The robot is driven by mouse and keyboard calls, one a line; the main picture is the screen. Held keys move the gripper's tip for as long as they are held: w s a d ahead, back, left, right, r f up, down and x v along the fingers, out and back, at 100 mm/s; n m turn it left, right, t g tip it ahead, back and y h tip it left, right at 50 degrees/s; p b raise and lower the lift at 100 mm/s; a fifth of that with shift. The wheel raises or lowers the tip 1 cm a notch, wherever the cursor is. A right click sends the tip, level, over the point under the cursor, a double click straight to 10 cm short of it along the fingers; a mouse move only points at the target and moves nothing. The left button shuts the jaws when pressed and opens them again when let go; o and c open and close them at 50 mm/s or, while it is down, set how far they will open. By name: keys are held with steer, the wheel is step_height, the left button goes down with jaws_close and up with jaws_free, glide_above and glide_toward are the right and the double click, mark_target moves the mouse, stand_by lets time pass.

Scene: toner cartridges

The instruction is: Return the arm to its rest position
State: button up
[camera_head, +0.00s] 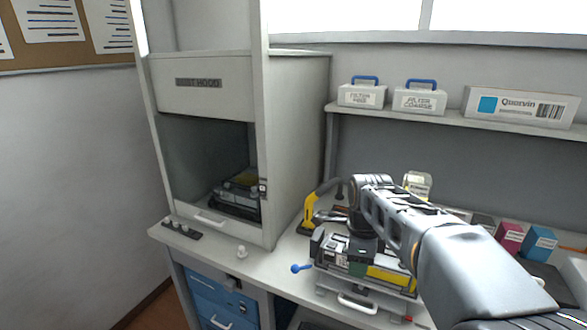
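My arm reaches in from the lower right in the head view. Its wrist end is above a bench fixture, and my gripper (362,236) points down there; its fingers cannot be made out against the dark parts below. A toner cartridge (388,275) with a yellow label lies in the fixture under and beside my gripper. I cannot tell whether they touch. Another dark cartridge (238,196) sits inside the open dust hood (200,84) at the left.
A yellow, black-handled tool (310,212) stands left of my wrist, and a blue-knobbed lever (301,268) sticks out of the fixture. Pink (509,237) and blue (539,243) boxes stand right of my arm. A shelf (440,115) with filter boxes runs above. Bench space before the hood is mostly clear.

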steer(key=s+f+n+t+p, duration=0.1)
steer(key=s+n, duration=0.4)
steer(key=n, duration=0.6)
steer(key=s+a+f+n+t+p, duration=0.1)
steer(key=s+n+t+p, duration=0.1)
steer(key=s+n, duration=0.4)
steer(key=shift+a+n+p, duration=0.25)
steer(key=shift+n+p, duration=0.05)
steer(key=shift+n, duration=2.3)
